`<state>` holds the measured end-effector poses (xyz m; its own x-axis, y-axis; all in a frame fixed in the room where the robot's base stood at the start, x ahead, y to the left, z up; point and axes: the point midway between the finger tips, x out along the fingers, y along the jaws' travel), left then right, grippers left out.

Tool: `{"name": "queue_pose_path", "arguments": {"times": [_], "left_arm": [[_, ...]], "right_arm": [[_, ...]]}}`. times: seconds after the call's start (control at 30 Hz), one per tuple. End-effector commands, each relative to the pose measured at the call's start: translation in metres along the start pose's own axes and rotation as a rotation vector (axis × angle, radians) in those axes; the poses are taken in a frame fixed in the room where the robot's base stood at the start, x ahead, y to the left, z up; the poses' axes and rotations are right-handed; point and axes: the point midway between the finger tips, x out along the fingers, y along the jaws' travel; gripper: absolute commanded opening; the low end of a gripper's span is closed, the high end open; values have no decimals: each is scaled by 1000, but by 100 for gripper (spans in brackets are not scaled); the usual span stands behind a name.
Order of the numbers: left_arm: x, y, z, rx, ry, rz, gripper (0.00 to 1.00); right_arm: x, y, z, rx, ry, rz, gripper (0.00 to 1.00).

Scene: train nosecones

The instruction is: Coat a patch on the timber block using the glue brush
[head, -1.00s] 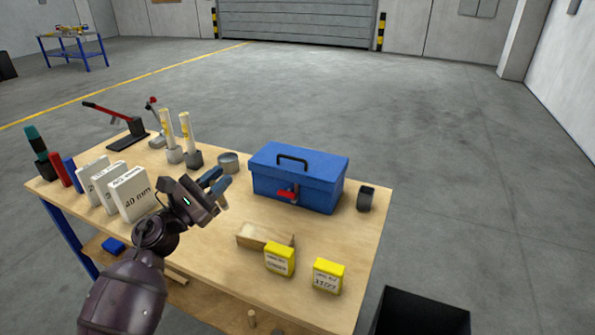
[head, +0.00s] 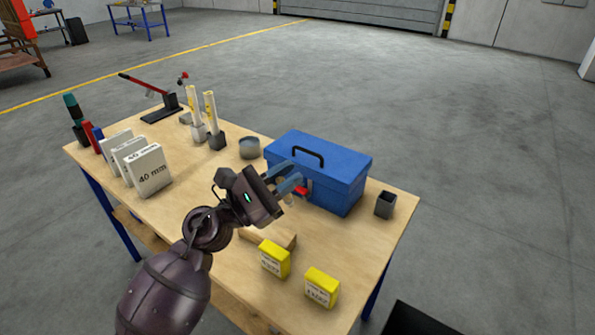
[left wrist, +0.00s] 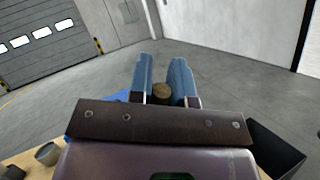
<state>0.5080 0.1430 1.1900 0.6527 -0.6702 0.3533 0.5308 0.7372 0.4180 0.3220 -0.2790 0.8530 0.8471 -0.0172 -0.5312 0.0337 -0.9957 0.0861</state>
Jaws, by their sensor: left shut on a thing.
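My left gripper (head: 288,183) is above the table, in front of the blue toolbox, with its blue fingers shut on a small brown round-ended thing. In the left wrist view that brown end, apparently the handle of the glue brush (left wrist: 162,92), sits between the fingertips (left wrist: 163,85). The brush's bristles cannot be made out. The timber block (head: 277,238) lies on the table below the gripper, partly hidden by my arm and a yellow box. My right gripper is not in view.
The blue toolbox (head: 340,175) stands just behind the gripper. Yellow boxes (head: 274,258) (head: 321,287) stand near the block. A grey round tin (head: 249,148), a dark cup (head: 385,204), white 40 mm boxes (head: 149,170) and a red-handled press (head: 150,95) share the wooden table (head: 200,215).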

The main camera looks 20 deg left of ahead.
Motion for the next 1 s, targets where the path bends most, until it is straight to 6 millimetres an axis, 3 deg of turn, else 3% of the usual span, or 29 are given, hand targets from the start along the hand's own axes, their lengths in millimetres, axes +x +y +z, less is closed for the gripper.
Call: {"name": "queue_pose_path", "arguments": {"times": [0.6, 1.0], "left_arm": [[-17, -20, -40, -1, 0, 0, 0], [-17, -20, -41, 0, -1, 0, 0]], "right_arm": [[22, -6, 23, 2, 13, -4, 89], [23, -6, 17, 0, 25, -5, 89]]}}
